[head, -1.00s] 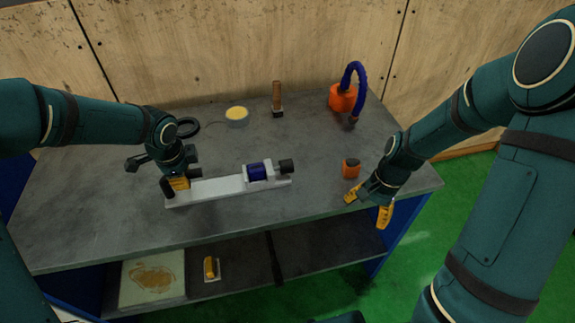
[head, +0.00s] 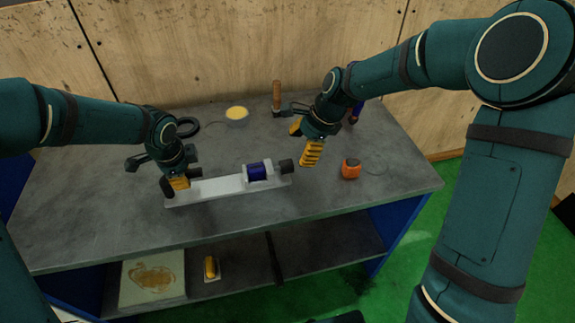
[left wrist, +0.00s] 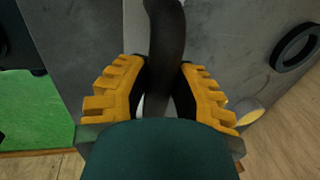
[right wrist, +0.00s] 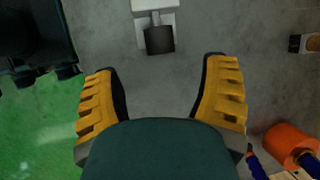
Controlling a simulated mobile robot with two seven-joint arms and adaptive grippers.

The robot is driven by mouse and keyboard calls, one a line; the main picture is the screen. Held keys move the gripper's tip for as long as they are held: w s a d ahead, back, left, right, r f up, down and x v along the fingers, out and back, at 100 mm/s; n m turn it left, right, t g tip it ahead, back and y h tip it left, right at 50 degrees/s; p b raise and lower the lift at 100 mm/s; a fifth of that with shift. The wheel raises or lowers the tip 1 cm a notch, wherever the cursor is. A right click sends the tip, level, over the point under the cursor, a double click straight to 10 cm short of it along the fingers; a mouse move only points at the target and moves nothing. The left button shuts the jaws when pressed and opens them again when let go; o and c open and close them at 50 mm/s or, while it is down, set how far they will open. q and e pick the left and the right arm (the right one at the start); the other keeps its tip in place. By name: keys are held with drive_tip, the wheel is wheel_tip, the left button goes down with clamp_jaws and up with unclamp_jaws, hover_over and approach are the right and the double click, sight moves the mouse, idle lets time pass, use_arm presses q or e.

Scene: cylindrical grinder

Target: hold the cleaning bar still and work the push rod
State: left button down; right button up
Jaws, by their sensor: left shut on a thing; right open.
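The cleaning bar (head: 210,188) is a long pale bar lying on the workbench, with a blue cylinder (head: 258,172) near its right end. The push rod's black knob (head: 286,166) sticks out at that right end. In the right wrist view the knob (right wrist: 159,40) lies ahead, between the fingertips' lines. My left gripper (head: 177,184) is shut on the dark curved handle (left wrist: 166,45) at the bar's left end. My right gripper (head: 304,140) is open and empty, above the bench, to the right of and behind the knob, not touching it.
A small orange object (head: 351,169) stands right of the bar. A wooden-handled tool (head: 277,97), a yellow-filled dish (head: 237,114) and a black ring (head: 187,127) are at the back. The orange bottle (right wrist: 290,142) is mostly hidden in the head view.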

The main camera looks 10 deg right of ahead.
sight(290, 162)
drive_tip(key=x, duration=0.8)
drive_tip(key=shift+a+f, duration=0.1)
drive_tip(key=shift+f, duration=0.15)
clamp_jaws()
use_arm(q)
drive_tip(key=shift+a, duration=0.1)
use_arm(e)
drive_tip(key=shift+d, duration=2.3)
unclamp_jaws()
drive_tip(key=shift+r, duration=0.1)
